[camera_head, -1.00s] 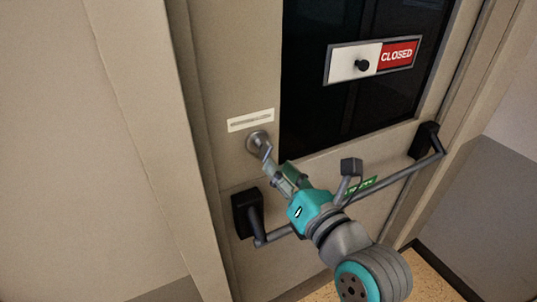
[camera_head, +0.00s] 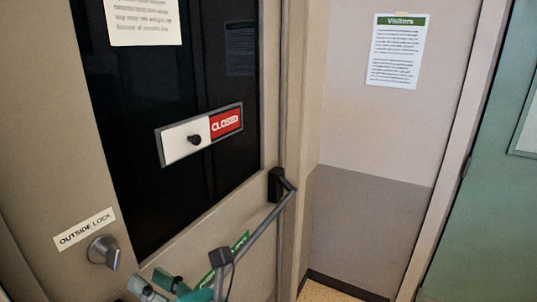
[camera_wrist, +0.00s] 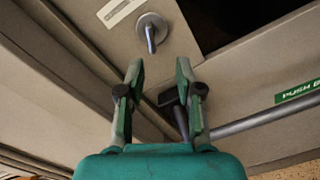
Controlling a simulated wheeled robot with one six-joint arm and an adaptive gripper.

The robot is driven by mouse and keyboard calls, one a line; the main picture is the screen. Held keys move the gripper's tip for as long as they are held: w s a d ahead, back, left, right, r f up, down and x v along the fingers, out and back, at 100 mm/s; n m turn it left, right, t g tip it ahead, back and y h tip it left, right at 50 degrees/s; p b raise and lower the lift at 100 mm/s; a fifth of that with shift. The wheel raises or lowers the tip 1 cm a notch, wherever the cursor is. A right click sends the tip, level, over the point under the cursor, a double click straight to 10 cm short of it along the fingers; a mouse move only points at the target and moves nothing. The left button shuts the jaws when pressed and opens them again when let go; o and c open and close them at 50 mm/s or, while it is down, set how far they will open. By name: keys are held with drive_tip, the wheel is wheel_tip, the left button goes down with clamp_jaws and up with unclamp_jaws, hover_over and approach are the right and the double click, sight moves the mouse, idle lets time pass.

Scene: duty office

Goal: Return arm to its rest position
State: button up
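My gripper (camera_head: 155,284) is at the bottom edge of the head view, below and right of the outside lock knob (camera_head: 104,252). Most of my arm is cut off by that frame. In the wrist view my gripper (camera_wrist: 159,72) has its two green-grey fingers apart with nothing between them. The lock knob (camera_wrist: 151,30) shows beyond the fingertips, apart from them, with its lever pointing down in that picture.
The door has a push bar (camera_head: 262,226) across it, close to my gripper. A sliding sign (camera_head: 200,136) on the dark glass reads CLOSED. A Visitors notice (camera_head: 396,50) hangs on the wall at right, and a green panel (camera_head: 490,190) stands at far right.

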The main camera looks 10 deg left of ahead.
drive_tip(key=d+f+m+t+h, duration=0.6)
drive_tip(key=d+f+m, duration=1.2)
drive_tip(key=f, duration=0.1)
drive_tip(key=s+d+f+m+t+h, duration=0.1)
drive_tip(key=s+d+f+m+h, duration=0.2)
drive_tip(key=s+d+f+m, duration=0.25)
drive_tip(key=s+d+f+m+t+h, duration=0.1)
drive_tip(key=s+d+f+m+h, duration=0.25)
drive_tip(key=d+m, duration=0.35)
drive_tip(key=s+d+m+h, duration=0.2)
drive_tip(key=s+d+m, duration=0.3)
drive_tip(key=s, duration=0.5)
drive_tip(key=s+d+m+h, duration=0.2)
drive_tip(key=s+d+m, duration=0.3)
drive_tip(key=s, duration=0.5)
drive_tip(key=m, duration=0.2)
drive_tip(key=shift+s+r+m+g, duration=0.25)
drive_tip(key=shift+r+m+g, duration=0.05)
drive_tip(key=shift+m, duration=0.05)
